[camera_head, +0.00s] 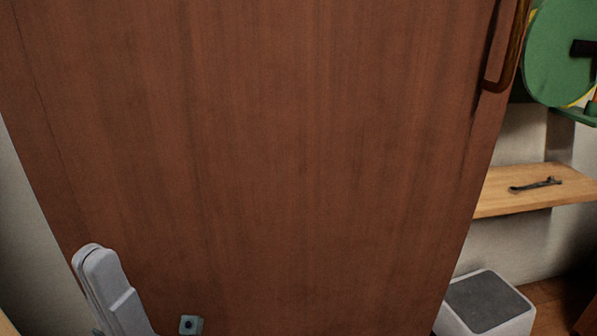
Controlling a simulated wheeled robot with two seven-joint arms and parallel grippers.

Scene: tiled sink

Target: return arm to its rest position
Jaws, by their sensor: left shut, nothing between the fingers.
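The fingers lie together, shut and empty. It is in front of a large brown wooden door panel (260,150); I cannot tell how far apart they are. A small grey-green block with a dark dot (190,325) shows at the bottom edge, perhaps part of my own arm. The rest of the left arm is cut off below the picture. My right gripper is not in view.
The door panel fills most of the view, with a curved handle (497,84) at upper right.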

